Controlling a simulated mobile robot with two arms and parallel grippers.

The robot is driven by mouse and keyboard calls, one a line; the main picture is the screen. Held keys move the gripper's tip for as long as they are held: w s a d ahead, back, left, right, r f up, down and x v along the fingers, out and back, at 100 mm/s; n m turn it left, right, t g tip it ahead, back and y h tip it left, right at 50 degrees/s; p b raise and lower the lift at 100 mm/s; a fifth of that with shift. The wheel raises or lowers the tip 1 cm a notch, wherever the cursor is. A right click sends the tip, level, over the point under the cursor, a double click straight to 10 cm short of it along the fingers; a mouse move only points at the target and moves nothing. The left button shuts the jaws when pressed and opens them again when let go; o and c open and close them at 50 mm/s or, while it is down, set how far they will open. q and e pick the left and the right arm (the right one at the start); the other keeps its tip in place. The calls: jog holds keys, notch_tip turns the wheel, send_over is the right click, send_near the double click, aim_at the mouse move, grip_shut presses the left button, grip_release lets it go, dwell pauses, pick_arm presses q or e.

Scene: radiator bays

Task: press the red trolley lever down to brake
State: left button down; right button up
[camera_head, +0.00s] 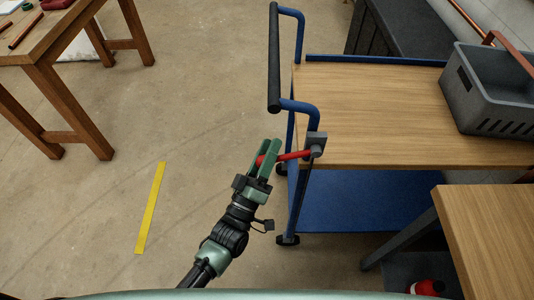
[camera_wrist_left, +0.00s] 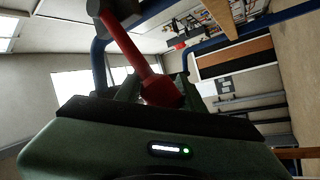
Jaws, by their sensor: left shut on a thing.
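The red lever (camera_head: 294,155) sticks out to the left from a grey pivot block (camera_head: 316,142) at the near left corner of the blue-framed trolley (camera_head: 350,72). In the head view the lever lies close to level. My left gripper (camera_head: 264,155) is shut on the lever's outer end, with the red tip showing between its green fingers. In the left wrist view the red lever (camera_wrist_left: 130,45) runs from a grey block at the top down to its knob between the fingers. My right gripper is in neither view.
A grey crate (camera_head: 475,100) stands on the trolley's wooden top. A wooden table (camera_head: 490,225) is at the near right, with a red object (camera_head: 427,288) below it. A wooden workbench (camera_head: 55,75) is at the far left. Open floor with a yellow strip (camera_head: 150,207) lies left of my arm.

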pick_arm(q)
jog(key=shift+s+d+f+n+t+y+b, duration=0.1)
jog(key=shift+d+f+n+t+y+b, duration=0.05)
jog(key=shift+f+n+b, duration=0.25)
jog(key=shift+s+d+f+n+t+y+b, duration=0.1)
jog(key=shift+f+n+t+y+b, duration=0.15)
jog(key=shift+f, duration=0.2)
jog(key=c, duration=0.9)
grip_release()
jog(key=shift+d+r, duration=0.1)
jog(key=shift+d, duration=0.05)
jog(key=shift+r, duration=0.15)
jog(key=b+v, duration=0.1)
jog(key=v, duration=0.6)
jog(key=shift+s, duration=0.25)
